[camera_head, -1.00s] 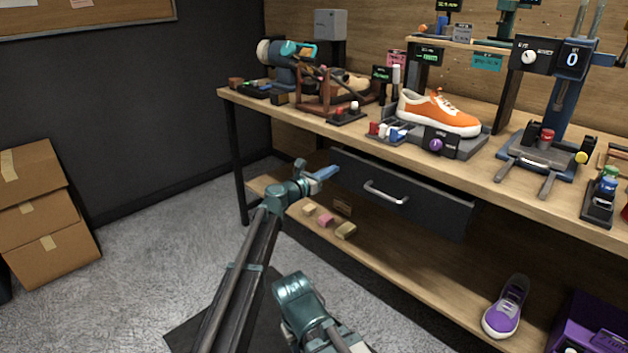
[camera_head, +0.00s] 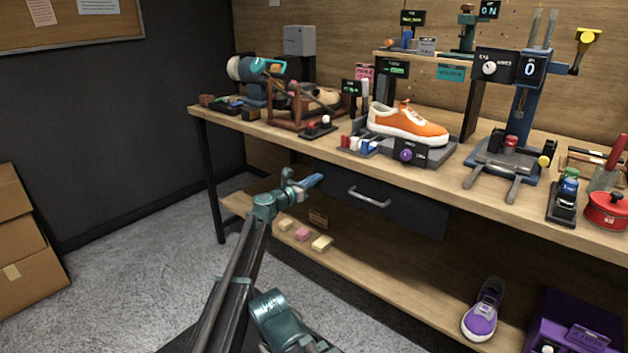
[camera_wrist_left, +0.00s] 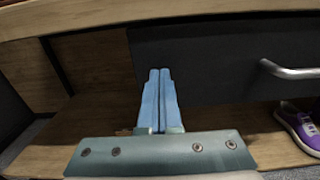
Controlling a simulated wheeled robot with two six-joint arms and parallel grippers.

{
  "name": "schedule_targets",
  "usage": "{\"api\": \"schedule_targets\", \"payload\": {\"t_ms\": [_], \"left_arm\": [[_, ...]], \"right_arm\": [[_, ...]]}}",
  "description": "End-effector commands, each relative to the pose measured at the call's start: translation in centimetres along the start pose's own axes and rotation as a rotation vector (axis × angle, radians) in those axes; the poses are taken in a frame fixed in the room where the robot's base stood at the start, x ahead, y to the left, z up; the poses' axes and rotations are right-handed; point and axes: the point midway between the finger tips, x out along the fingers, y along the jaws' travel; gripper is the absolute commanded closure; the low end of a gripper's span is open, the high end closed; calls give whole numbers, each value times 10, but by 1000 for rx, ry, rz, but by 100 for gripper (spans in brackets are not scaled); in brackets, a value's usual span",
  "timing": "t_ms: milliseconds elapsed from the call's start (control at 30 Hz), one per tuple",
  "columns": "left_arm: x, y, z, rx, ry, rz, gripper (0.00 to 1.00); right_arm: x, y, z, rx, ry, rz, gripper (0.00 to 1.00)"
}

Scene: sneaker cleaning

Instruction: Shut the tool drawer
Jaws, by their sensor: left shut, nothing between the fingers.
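The tool drawer has a dark front (camera_head: 418,214) and a silver bar handle (camera_head: 368,197). It sits under the workbench top, its upper edge close beneath the bench's front edge. I cannot tell if it is fully flush. My left gripper (camera_head: 314,181) is shut and empty, its blue fingers side by side in front of the drawer's left part, left of the handle. In the left wrist view the fingers (camera_wrist_left: 159,85) point at the dark drawer front (camera_wrist_left: 215,65), with the handle (camera_wrist_left: 290,70) to the right. Contact is unclear. My right gripper is out of view.
The wooden bench top (camera_head: 480,195) holds an orange sneaker (camera_head: 408,125) and several tools. On the lower shelf (camera_head: 375,285) are small blocks (camera_head: 303,233), a purple shoe (camera_head: 482,310) and a purple box (camera_head: 570,330). Cardboard boxes (camera_head: 20,240) stand left on open floor.

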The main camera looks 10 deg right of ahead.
Motion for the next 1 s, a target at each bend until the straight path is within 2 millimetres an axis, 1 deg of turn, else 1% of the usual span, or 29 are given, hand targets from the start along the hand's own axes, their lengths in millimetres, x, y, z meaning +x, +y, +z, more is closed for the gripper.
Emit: {"api": "schedule_targets", "payload": {"t_ms": [33, 167, 267, 500, 600, 700, 833, 1000], "left_arm": [[7, 2, 2, -5, -5, 3, 100], [-6, 0, 2, -5, -5, 3, 100], [-26, -2, 2, -3, -4, 4, 100], [-82, -5, 1, -2, -2, 4, 100], [-101, -4, 1, -1, -2, 4, 100], [-116, -5, 0, -1, -2, 2, 100], [-130, -4, 0, -1, -2, 2, 100], [-136, -4, 0, -1, -2, 1, 100]], "right_arm": [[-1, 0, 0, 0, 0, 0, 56], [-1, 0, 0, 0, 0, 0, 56], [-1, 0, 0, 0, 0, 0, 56], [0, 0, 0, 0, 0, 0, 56], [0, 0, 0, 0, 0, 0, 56], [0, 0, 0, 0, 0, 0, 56], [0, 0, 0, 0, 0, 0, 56], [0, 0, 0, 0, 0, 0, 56]]}}
